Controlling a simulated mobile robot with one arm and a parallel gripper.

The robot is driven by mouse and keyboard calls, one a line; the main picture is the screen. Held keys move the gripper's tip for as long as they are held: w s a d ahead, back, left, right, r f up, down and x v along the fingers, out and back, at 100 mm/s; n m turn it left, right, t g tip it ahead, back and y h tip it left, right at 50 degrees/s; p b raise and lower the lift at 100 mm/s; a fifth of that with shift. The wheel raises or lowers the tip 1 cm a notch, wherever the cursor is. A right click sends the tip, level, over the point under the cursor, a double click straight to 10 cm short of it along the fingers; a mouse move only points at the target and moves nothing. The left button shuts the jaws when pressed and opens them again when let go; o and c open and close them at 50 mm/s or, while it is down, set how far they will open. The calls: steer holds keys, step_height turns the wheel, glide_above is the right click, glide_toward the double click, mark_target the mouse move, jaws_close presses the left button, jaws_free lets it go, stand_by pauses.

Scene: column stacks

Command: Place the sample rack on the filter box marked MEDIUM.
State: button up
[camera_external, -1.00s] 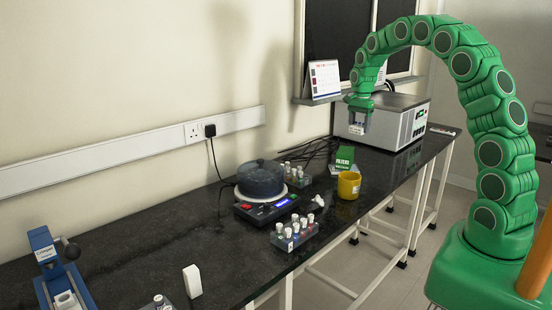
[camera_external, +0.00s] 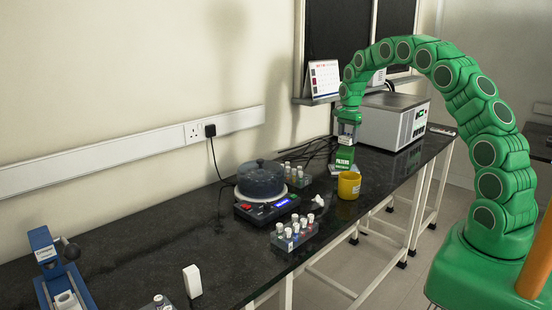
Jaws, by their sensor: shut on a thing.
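My gripper (camera_external: 348,122) is at the end of my green arm, pointing down over the back part of the bench. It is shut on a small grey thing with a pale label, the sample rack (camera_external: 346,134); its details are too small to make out. Right below it stands a green and white box (camera_external: 344,160) marked FILTERS. The rack's lower edge is close to the box top; I cannot tell whether they touch. The word MEDIUM cannot be read on the box.
A yellow cup (camera_external: 349,186) stands just in front of the box. A vial rack (camera_external: 297,178) and a dark pot (camera_external: 261,178) on a hotplate are to the left. Another vial rack (camera_external: 294,236) is nearer. A grey instrument (camera_external: 384,122) stands behind.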

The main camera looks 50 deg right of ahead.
mark_target(348, 136)
steer(key=shift+f, duration=1.45)
steer(key=shift+f, duration=0.15)
steer(key=o, duration=1.1)
steer(key=shift+c, duration=0.2)
step_height(348, 136, up, 12)
steer(key=shift+r, duration=0.15)
